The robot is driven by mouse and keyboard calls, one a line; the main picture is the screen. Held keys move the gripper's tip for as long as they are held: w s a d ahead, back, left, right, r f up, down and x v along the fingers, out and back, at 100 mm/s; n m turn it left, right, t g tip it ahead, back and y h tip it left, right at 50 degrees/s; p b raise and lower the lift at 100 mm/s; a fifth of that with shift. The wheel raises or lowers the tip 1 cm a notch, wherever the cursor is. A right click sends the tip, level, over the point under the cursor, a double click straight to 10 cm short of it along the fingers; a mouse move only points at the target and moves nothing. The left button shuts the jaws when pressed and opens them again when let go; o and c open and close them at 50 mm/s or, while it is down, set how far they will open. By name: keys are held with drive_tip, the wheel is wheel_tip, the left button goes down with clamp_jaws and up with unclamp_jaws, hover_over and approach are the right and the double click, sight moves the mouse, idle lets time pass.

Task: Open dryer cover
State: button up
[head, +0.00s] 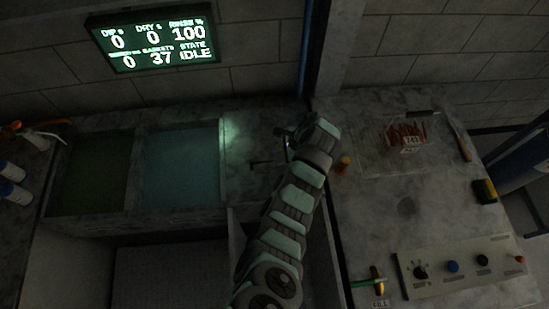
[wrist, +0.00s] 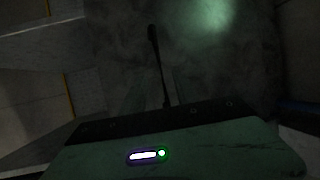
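The dryer cover (head: 245,185) appears to be the dark stone-like panel right of the blue-green tank, with a small dark handle (head: 261,162) on it. In the wrist view a thin dark handle bar (wrist: 157,60) with a knobbed end rises from the gripper's edge over the dark stone surface (wrist: 215,65). My gripper (head: 285,140) is just right of and above the handle in the head view, mostly hidden by my wrist. Faint finger shapes (wrist: 160,92) stand apart on both sides of the bar in the wrist view. Contact with the bar cannot be made out.
Two tanks, one dark green (head: 92,172) and one blue-green (head: 180,165), lie to the left. The right counter (head: 400,220) holds a basket of copper-coloured pieces (head: 405,137), an orange-topped item (head: 343,164), a sponge (head: 485,191) and a knob panel (head: 465,268). A screen (head: 152,40) reads IDLE.

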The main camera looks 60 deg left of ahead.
sight(272, 160)
drive_tip(key=shift+x, duration=2.45)
clamp_jaws()
